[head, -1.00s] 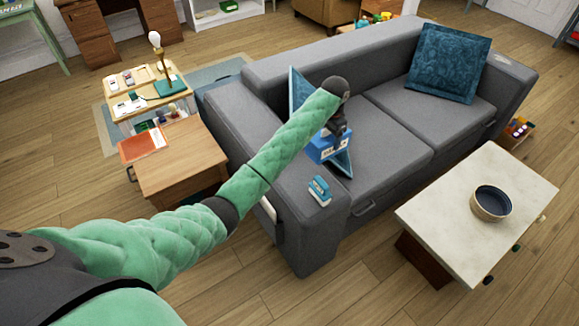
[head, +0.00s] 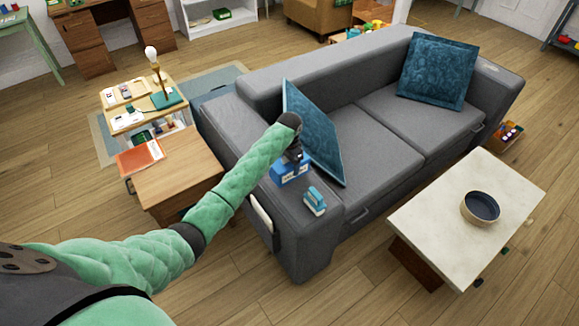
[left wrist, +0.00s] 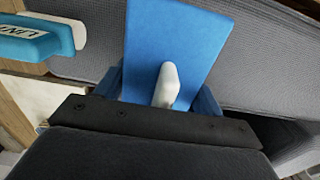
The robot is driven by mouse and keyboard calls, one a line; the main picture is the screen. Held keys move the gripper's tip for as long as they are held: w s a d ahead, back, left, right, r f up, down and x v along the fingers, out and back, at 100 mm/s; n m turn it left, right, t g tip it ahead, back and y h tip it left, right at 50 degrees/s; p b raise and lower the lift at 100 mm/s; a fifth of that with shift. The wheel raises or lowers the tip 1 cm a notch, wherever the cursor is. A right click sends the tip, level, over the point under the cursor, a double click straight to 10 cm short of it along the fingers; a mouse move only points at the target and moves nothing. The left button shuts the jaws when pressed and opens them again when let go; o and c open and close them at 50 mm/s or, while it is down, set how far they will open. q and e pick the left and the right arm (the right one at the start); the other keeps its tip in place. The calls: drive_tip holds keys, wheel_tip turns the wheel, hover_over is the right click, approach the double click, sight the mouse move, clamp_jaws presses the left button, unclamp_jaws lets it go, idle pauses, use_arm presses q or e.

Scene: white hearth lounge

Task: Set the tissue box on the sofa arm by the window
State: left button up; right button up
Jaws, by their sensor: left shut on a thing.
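The blue tissue box (head: 291,179) is in my left gripper (head: 294,165), over the near sofa arm (head: 299,231), behind a small blue lint brush. I cannot tell whether its base touches the arm. In the left wrist view the tissue box (left wrist: 178,35) fills the top middle with a white tissue sticking out, and the gripper (left wrist: 165,98) has its fingers on either side of it. My right gripper is not in view.
The lint brush (head: 315,201) lies on the sofa arm in front of the box. A teal cushion (head: 312,130) leans just right of my gripper. A wooden side table (head: 180,178) stands left of the sofa. A marble-topped table (head: 435,220) holds a dark bowl (head: 481,207).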

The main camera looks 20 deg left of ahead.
use_arm(q)
drive_tip(key=shift+f+p, duration=0.5)
drive_tip(key=shift+f, duration=1)
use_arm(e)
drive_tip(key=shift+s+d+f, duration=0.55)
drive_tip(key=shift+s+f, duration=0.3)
use_arm(q)
drive_tip(key=o, duration=1.1)
drive_tip(key=shift+f, duration=0.1)
drive_tip(key=shift+c, duration=0.2)
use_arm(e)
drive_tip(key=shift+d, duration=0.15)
use_arm(q)
drive_tip(key=shift+r, duration=0.5)
wheel_tip(320, 180, up, 10)
drive_tip(key=b, duration=0.3)
drive_tip(key=shift+f, duration=0.15)
drive_tip(key=shift+r, duration=0.8)
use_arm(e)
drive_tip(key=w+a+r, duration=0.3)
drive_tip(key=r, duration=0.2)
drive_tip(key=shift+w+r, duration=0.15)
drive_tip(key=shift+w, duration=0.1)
